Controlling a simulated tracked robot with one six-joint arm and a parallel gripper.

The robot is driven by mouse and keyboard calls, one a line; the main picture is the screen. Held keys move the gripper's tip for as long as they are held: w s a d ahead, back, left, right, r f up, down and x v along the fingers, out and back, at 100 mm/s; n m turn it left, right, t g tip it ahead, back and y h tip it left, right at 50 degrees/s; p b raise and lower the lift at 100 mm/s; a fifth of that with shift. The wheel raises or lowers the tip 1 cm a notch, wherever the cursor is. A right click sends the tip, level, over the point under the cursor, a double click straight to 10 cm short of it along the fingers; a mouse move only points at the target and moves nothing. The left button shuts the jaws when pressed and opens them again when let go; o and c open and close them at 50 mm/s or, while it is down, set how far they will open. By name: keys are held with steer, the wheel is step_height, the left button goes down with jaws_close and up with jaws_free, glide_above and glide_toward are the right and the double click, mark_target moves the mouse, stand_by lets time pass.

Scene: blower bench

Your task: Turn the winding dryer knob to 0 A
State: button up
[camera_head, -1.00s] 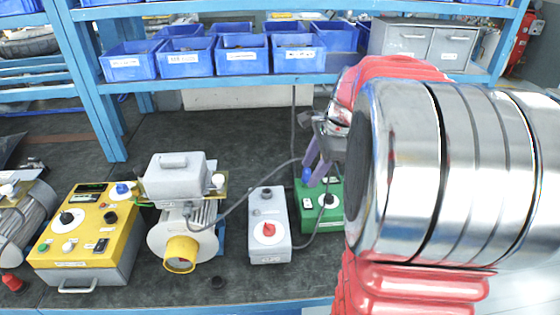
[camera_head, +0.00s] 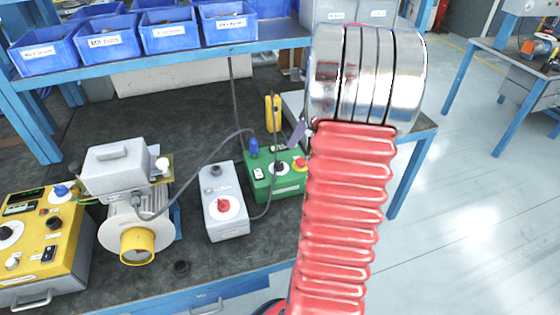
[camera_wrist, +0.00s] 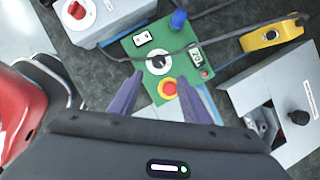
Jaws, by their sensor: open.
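A green box (camera_head: 275,178) stands on the bench with a dark knob on a white dial (camera_head: 279,168) and a red-and-yellow stop button (camera_head: 299,163). The wrist view shows its dial (camera_wrist: 158,63), a small display (camera_wrist: 196,57) and a blue plug (camera_wrist: 178,20). A grey box (camera_head: 226,214) to its left carries a red knob (camera_head: 223,205). I cannot read which is the winding dryer. My gripper (camera_wrist: 160,80) is open and empty, its purple fingers over the green box, either side of the stop button in the picture. In the head view my arm mostly hides it.
A yellow meter (camera_head: 273,113) stands behind the green box, and a cable crosses that box in the wrist view. A grey unit with a black knob (camera_wrist: 299,117) is to its right. A blower motor (camera_head: 137,232) and yellow control box (camera_head: 62,240) are left.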

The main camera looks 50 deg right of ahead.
mark_target(279, 163)
steer(key=x, duration=1.3)
steer(key=shift+f, duration=0.3)
steer(key=shift+c, duration=0.5)
steer(key=c, duration=0.9)
